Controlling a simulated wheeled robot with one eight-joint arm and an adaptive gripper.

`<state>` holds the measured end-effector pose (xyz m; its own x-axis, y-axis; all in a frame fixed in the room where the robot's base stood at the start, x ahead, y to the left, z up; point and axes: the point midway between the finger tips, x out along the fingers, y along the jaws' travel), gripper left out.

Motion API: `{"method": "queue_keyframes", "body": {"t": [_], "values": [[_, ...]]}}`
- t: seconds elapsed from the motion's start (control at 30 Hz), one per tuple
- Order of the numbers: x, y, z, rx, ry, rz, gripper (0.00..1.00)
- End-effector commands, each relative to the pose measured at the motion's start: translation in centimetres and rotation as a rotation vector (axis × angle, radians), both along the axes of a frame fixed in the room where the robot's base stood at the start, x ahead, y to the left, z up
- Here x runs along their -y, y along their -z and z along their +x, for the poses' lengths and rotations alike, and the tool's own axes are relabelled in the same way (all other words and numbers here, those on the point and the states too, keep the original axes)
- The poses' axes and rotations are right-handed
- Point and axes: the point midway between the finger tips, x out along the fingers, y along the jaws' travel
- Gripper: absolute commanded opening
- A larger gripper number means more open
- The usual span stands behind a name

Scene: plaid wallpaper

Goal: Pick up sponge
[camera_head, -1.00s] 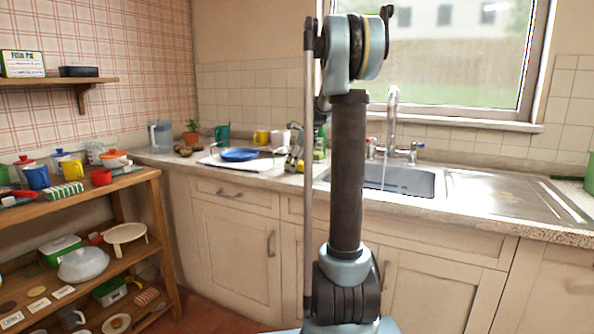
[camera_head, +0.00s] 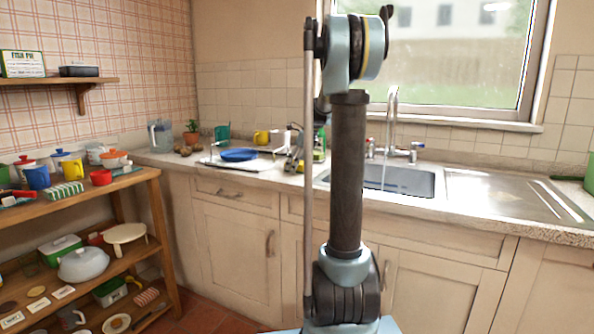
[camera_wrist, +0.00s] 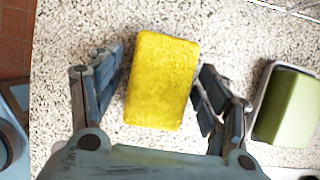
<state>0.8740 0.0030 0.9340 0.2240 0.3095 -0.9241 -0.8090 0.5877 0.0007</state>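The yellow sponge (camera_wrist: 162,82) lies on the speckled counter in the wrist view, its long side running nearly up and down the picture. My gripper (camera_wrist: 161,62) is open, with one finger on each side of the sponge. A gap shows between the left finger and the sponge; the right finger is very close to its edge, and I cannot tell whether they touch. In the head view my arm hides most of this spot, and I cannot make out the sponge clearly.
A green block (camera_wrist: 288,105) sits in a pale dish right of the right finger. The counter edge and floor lie at left in the wrist view.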

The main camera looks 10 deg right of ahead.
Motion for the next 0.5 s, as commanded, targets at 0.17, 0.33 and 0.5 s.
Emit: {"method": "queue_keyframes", "body": {"t": [0.17,0.33,0.5], "values": [[0.0,0.02,-0.01,0.0,0.0,0.0,0.33],[-0.01,0.07,-0.02,0.0,0.0,0.0,0.33],[-0.02,-0.05,-0.04,-0.001,0.0,0.0,0.33]]}}
